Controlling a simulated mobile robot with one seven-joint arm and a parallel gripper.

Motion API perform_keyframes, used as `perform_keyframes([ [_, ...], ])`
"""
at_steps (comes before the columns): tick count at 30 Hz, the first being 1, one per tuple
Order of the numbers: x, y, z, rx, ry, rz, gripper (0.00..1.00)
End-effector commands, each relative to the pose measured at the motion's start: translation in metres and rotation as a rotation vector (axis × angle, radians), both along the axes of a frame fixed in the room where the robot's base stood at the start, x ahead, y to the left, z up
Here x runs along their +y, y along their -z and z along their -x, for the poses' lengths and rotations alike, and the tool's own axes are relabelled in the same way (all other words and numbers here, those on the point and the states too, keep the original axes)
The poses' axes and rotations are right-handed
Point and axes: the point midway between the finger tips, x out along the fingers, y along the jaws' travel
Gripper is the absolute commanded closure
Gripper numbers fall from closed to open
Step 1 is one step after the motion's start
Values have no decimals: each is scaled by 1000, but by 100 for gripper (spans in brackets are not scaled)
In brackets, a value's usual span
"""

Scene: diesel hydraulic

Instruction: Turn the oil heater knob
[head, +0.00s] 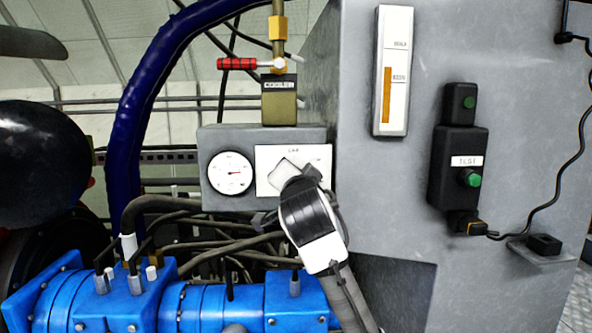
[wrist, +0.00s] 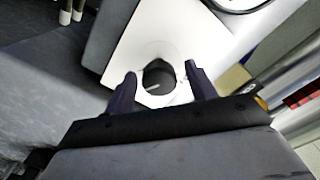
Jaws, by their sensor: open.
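The oil heater knob (wrist: 158,78) is a round black knob with a white pointer mark, on a white plate (wrist: 135,40) in the wrist view. In the head view the white plate (head: 318,154) sits on the front of a grey box, and my gripper and wrist cover the knob. My gripper (wrist: 160,76) is open, with one dark finger on each side of the knob. Gaps show between the fingers and the knob in the wrist view. My gripper (head: 287,177) is in front of the plate in the head view. I cannot tell its exact distance from the knob.
A round gauge (head: 231,173) is left of the plate on the grey box (head: 213,140). A red-handled valve (head: 238,64) is above. A blue pump (head: 200,304) and hoses lie below. A grey tank (head: 365,190) with a level gauge (head: 393,70) and a test switch box (head: 457,165) stands right.

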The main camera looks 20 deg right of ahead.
Motion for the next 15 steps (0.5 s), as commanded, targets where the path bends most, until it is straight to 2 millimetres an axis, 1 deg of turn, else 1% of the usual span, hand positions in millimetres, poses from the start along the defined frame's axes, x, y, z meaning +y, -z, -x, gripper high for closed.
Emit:
perform_keyframes([
  [3,-2,0,-5,1,1,0,44],
  [10,-2,0,-5,0,0,0,44],
  [11,-2,0,-5,0,0,0,46],
  [15,-2,0,-5,0,0,0,64],
])
